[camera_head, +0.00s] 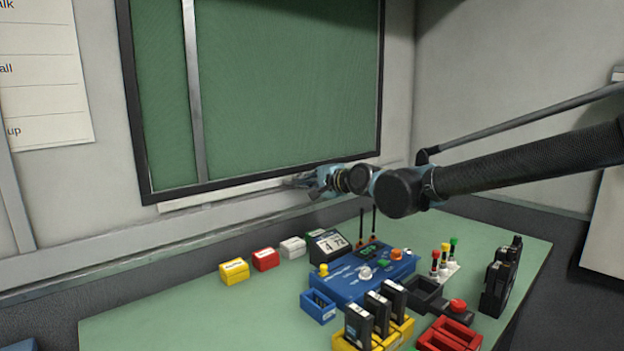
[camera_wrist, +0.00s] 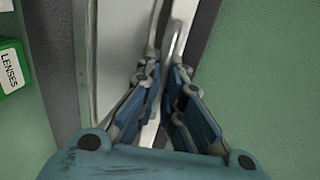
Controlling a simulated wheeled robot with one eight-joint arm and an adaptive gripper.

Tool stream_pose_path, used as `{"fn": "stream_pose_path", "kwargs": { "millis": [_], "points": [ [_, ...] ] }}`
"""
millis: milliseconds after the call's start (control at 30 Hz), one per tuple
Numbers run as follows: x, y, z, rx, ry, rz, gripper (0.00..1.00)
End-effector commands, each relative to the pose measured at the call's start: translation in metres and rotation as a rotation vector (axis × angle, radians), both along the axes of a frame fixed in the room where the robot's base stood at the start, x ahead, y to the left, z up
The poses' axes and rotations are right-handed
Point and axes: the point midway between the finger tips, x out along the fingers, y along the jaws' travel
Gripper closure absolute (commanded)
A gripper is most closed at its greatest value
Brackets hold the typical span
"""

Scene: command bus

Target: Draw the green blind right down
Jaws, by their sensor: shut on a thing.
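The green blind (camera_head: 280,90) fills the dark-framed window in the head view, down to the lower frame member. It shows at the right of the wrist view (camera_wrist: 275,80). A pale bar (camera_head: 200,199) runs just below the frame's lower edge. My gripper (camera_head: 295,182) is at the right part of this bar, just under the frame. In the wrist view my gripper (camera_wrist: 163,75) is shut on a narrow pale piece at the blind's lower edge, which looks like its bar or pull. The fingers hide the exact contact.
Below is a green desk (camera_head: 200,315) with a yellow box (camera_head: 233,271), a red box (camera_head: 265,258), a white box (camera_head: 292,247), a blue console (camera_head: 365,270) with two upright aerials, and black radios in a yellow holder (camera_head: 400,335).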

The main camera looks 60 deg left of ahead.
Motion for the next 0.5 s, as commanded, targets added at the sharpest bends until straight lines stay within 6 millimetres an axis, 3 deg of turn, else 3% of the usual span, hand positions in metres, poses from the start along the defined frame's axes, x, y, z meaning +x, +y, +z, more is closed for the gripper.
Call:
{"fn": "stream_pose_path", "kwargs": {
  "millis": [167, 200, 267, 500],
  "points": [
    [0.0007, -0.0025, -0.0063, -0.012, -0.003, 0.002, 1.00],
    [0.0005, -0.0026, -0.0064, -0.012, -0.002, 0.003, 0.84],
    [0.0002, -0.0024, -0.0060, -0.012, -0.002, 0.003, 0.72],
    [-0.0017, -0.0016, -0.0041, -0.009, -0.002, 0.004, 0.72]
  ]
}}
